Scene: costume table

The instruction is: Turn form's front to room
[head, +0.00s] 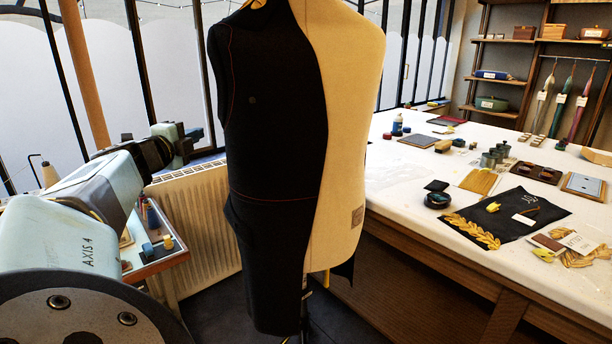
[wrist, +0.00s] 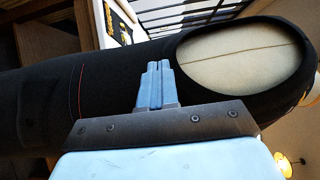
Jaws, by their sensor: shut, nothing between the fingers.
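The dress form (head: 345,120) stands upright in the middle of the head view. A black garment (head: 270,130) with thin red stitch lines covers its left part; the right part is bare cream with a small label low down. My gripper (head: 192,134) is at the form's left side at about chest height. In the wrist view my gripper (wrist: 158,66) is shut and empty, its fingers in front of the black cloth (wrist: 110,90) beside an oval opening showing the cream form (wrist: 245,55). I cannot tell whether the fingertips touch the cloth.
A long white table (head: 400,190) with sewing items and a black embroidered piece (head: 505,215) stands close on the right. A radiator (head: 200,215) and a small bench (head: 155,262) are at the left. Shelves (head: 510,50) stand at the back right.

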